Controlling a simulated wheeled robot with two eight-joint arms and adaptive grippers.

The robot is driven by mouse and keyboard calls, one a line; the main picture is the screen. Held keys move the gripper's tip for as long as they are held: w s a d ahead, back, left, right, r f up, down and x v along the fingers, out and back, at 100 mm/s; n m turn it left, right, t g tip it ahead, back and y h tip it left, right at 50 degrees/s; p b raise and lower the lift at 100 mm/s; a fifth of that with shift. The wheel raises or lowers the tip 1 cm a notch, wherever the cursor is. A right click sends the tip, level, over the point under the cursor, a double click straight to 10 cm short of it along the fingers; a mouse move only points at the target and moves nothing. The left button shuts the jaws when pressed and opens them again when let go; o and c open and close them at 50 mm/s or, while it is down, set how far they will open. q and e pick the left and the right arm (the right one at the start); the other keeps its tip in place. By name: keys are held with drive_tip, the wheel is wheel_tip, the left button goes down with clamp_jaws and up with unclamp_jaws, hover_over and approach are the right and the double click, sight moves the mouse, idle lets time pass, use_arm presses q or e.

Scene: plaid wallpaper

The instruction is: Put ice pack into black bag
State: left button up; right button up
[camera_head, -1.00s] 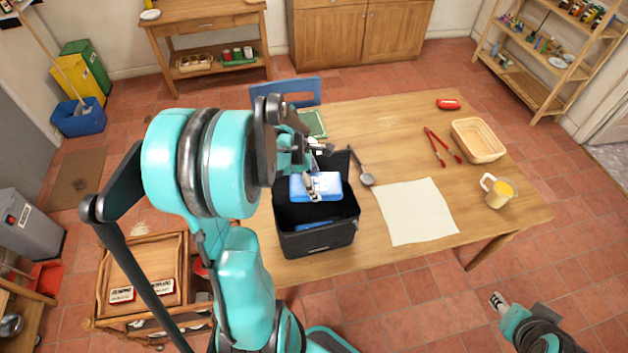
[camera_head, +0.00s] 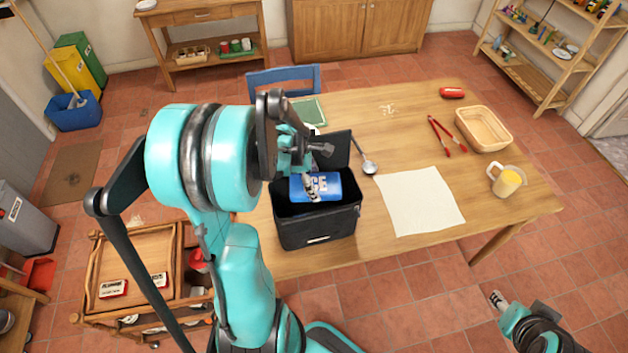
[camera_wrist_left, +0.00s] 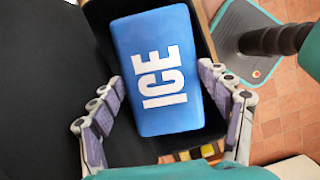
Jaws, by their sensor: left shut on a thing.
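The blue ice pack (camera_head: 338,187), with white ICE lettering, is at the mouth of the black bag (camera_head: 318,230) on the table. In the left wrist view the ice pack (camera_wrist_left: 152,110) lies between the two fingers of my left gripper (camera_wrist_left: 160,78), which is shut on it. My left gripper (camera_head: 312,190) reaches down over the bag from above. The bag's lid stands open at the back. The ice pack hides most of the bag's inside. My right gripper (camera_head: 497,299) is low at the right, away from the table; its finger state is too small to tell.
On the wooden table (camera_head: 400,248) are a white cloth (camera_head: 418,202), a ladle (camera_head: 369,166), red tongs (camera_head: 447,136), a basket (camera_head: 484,130), a yellow-filled jug (camera_head: 507,182) and a red object (camera_head: 452,92). A blue chair (camera_head: 285,79) stands behind. A wooden cart (camera_head: 140,265) is at left.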

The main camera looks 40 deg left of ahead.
idle(0.4)
use_arm(q)
drive_tip(key=o, duration=1.5)
drive_tip(key=shift+c, duration=0.2)
drive_tip(key=v, duration=0.7)
drive_tip(key=shift+s+r, duration=0.1)
drive_tip(key=shift+r, duration=0.2)
